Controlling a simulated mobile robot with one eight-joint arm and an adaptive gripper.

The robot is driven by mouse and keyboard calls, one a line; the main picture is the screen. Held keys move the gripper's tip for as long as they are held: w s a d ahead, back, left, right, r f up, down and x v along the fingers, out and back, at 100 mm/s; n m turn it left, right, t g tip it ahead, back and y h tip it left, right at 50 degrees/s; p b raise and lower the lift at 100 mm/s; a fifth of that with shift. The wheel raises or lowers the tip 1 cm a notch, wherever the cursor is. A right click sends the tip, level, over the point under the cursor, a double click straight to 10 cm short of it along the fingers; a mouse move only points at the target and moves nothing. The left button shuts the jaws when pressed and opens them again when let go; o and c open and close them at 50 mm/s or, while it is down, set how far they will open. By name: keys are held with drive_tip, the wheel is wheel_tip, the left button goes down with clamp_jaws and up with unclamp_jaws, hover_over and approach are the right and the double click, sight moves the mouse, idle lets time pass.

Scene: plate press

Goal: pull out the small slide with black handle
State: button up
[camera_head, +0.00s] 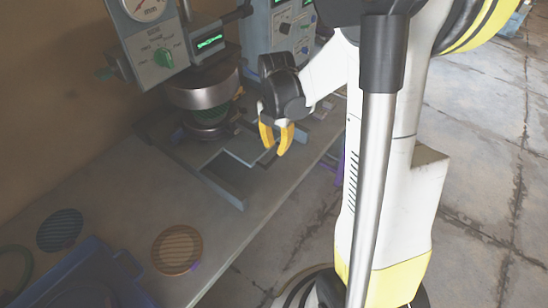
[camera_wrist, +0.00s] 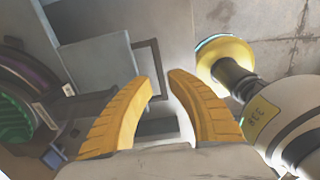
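My gripper (camera_head: 275,149) has two yellow fingers, parted with nothing seen between them. It hangs above the bench's front edge, just right of the press. In the wrist view the fingertips (camera_wrist: 160,80) point toward a thin dark rectangular bar (camera_wrist: 156,58), which looks like the black handle; I cannot tell whether they touch it. A grey slide plate (camera_wrist: 97,65) lies left of the bar. In the head view, the blue-grey slide frame (camera_head: 222,187) lies on the bench in front of the press (camera_head: 203,92). The handle is hard to make out there, close to the gripper.
A brown slotted disc (camera_head: 177,249), a dark disc (camera_head: 60,230) and a blue tray (camera_head: 85,280) lie there. Control boxes (camera_head: 155,62) stand behind. Tiled floor (camera_head: 475,170) is open at right.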

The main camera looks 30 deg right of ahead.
sight(276, 157)
wheel_tip(276, 157, down, 4)
drive_tip(key=shift+f+b, duration=0.15)
drive_tip(key=shift+b, duration=0.5)
clamp_jaws()
